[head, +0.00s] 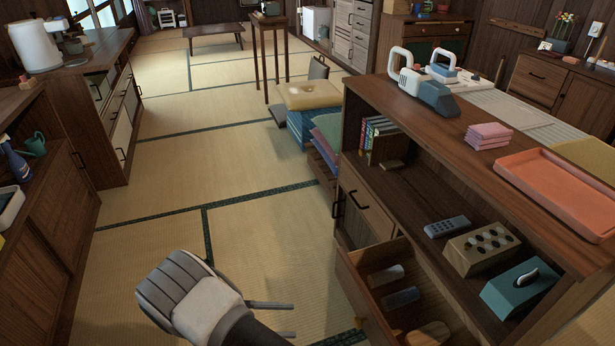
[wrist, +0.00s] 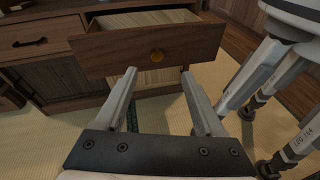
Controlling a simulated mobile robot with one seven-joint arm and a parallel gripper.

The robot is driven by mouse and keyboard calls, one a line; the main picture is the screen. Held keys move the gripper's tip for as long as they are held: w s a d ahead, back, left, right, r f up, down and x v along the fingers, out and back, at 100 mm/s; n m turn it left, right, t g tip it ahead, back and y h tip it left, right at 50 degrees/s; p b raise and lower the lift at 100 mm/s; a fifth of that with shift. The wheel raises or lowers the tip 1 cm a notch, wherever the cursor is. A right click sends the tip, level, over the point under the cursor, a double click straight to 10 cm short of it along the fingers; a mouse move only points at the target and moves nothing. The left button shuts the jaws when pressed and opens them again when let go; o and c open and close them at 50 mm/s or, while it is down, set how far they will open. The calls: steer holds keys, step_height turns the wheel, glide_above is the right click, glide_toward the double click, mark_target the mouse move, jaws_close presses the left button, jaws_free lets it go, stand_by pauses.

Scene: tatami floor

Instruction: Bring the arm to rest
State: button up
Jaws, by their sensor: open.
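My gripper (head: 288,319) is low over the tatami floor in the head view, left of the cabinet's open drawer (head: 357,294). In the wrist view my gripper (wrist: 161,92) shows two parallel fingers spread wide apart, with nothing between them. I cannot tell whether the fingers touch the drawer. In the head view the drawer is pulled out and holds a few small items.
The wooden cabinet (head: 400,110) fills the right side. It bears an orange tray (head: 560,185), pink cloths (head: 488,135) and a remote (head: 447,227) on its shelf. Stacked cushions (head: 308,95) stand behind. Low cabinets (head: 45,200) line the left. The tatami (head: 200,165) between is clear.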

steer(key=w+d+r+m+g+y, duration=0.1)
steer(key=d+r+m+y, duration=0.2)
steer(key=r, duration=0.5)
steer(key=w+d+r+m+g+y, duration=0.1)
steer(key=d+r+m+y, duration=0.2)
steer(key=r, duration=0.6)
steer(key=d+r+m+g+y, duration=0.2)
steer(key=d+r+m+y, duration=0.15)
steer(key=r, duration=0.45)
steer(key=s+d+r+m+t+y, duration=0.6)
steer(key=s+d+r+m+t, duration=0.25)
steer(key=s+d+r, duration=0.4)
step_height(320, 180, up, 25)
steer(key=a+p, duration=0.2)
steer(key=p, duration=2.1)
steer(key=shift+s+g+p, duration=0.3)
steer(key=shift+g+p, duration=0.05)
